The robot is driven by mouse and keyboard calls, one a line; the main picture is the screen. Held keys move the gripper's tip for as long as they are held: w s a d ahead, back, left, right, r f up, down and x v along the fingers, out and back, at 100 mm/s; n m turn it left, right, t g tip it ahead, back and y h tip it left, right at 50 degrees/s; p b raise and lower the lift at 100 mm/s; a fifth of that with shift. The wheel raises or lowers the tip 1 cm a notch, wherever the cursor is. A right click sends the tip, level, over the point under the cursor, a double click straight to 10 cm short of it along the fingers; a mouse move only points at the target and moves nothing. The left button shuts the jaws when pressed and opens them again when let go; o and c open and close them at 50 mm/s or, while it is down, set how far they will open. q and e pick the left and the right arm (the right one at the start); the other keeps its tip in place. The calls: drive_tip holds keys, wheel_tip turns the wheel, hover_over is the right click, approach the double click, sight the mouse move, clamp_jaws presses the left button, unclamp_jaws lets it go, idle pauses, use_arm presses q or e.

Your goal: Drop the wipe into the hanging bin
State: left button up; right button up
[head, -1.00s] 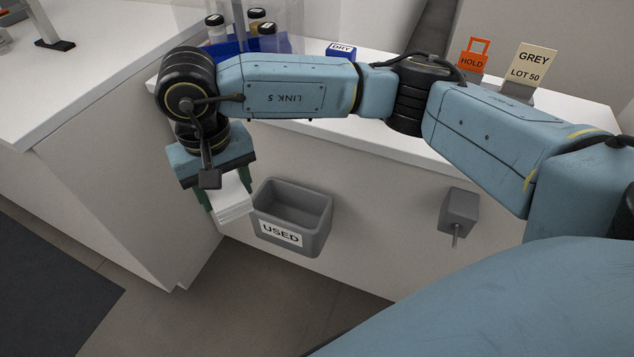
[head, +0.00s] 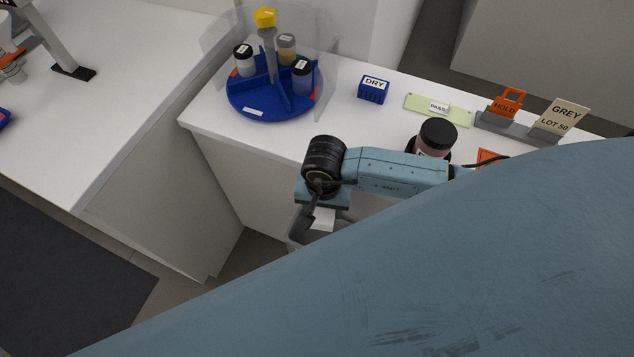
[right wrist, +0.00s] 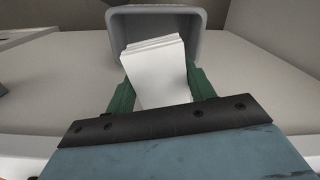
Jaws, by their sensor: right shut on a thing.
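The wipe is a white folded stack (right wrist: 157,72), held between the green fingers of my right gripper (right wrist: 161,88) in the right wrist view. In the head view a small white part of the wipe (head: 322,219) shows below my right gripper (head: 323,208). The grey hanging bin (right wrist: 203,32) is beyond the fingers in the right wrist view, and the wipe's far end overlaps its opening there. I cannot tell the height between wipe and bin. In the head view my arm hides most of the bin. My left gripper is not in view.
The white bench carries a blue divided turntable (head: 251,100) with jars, a blue DRY block (head: 373,90), a green PASS plate (head: 460,116), a dark-lidded jar (head: 437,137) and a grey holder (head: 507,127) with HOLD and GREY LOT 50 cards. My arm covers the lower right.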

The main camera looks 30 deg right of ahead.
drive_tip(key=shift+s+d+f+m+p, duration=0.1)
drive_tip(key=shift+s+d+m+p, duration=0.3)
drive_tip(key=shift+d, duration=0.3)
drive_tip(key=shift+s+d+f, duration=0.15)
drive_tip(key=shift+d+f, duration=0.05)
wheel_tip(320, 180, down, 6)
drive_tip(key=b, duration=0.5)
drive_tip(key=shift+r, duration=0.1)
drive_tip(key=o, duration=1)
drive_tip(key=shift+o, duration=0.2)
drive_tip(key=shift+r, duration=0.1)
